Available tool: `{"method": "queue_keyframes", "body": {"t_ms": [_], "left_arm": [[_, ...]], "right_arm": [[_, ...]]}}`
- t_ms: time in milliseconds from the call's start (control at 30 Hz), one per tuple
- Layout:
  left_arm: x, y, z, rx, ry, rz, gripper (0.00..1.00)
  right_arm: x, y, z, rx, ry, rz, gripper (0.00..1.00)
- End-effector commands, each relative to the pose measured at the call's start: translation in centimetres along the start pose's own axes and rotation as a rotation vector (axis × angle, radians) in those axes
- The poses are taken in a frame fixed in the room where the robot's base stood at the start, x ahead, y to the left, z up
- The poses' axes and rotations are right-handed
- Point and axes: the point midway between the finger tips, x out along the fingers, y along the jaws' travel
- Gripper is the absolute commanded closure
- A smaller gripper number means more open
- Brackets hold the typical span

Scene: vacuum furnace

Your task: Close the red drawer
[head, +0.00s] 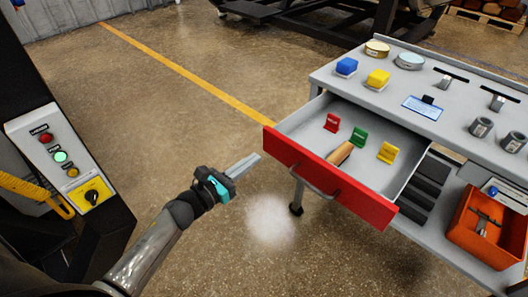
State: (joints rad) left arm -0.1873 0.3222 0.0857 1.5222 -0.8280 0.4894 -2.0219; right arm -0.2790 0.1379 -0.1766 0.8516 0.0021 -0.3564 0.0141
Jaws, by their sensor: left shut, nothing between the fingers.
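The red drawer (368,201) of a grey workbench cart is pulled open, with its red front facing toward me. A grey bar handle (316,183) sits on the front. Inside lie a red tag (332,123), a green tag (359,137), a yellow tag (388,152) and a wooden-handled tool (340,153). My left gripper (248,163) is shut and empty. In the picture it is just left of the drawer front's left end, with a visible gap. My right gripper is not in view.
The cart top (330,76) holds blue and yellow blocks, tins and metal cylinders. An orange bin (482,228) sits on the lower shelf at right. A control panel (68,158) with buttons stands at left. The floor between is clear, with a yellow line (190,77).

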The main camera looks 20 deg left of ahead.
Motion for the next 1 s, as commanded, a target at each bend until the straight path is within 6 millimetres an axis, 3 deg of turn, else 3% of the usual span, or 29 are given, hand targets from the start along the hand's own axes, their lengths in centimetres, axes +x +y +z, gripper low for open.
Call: {"method": "queue_keyframes", "body": {"t_ms": [100,333,1000], "left_arm": [[2.0,0.0,0.0,0.001,-0.001,0.0,1.0],[4.4,0.0,0.0,0.0,0.0,0.0,1.0],[5.5,0.0,0.0,-0.001,0.0,-0.001,1.0]], "right_arm": [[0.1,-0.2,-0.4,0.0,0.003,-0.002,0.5],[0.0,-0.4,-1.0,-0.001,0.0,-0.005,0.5],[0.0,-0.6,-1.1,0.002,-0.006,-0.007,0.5]]}}
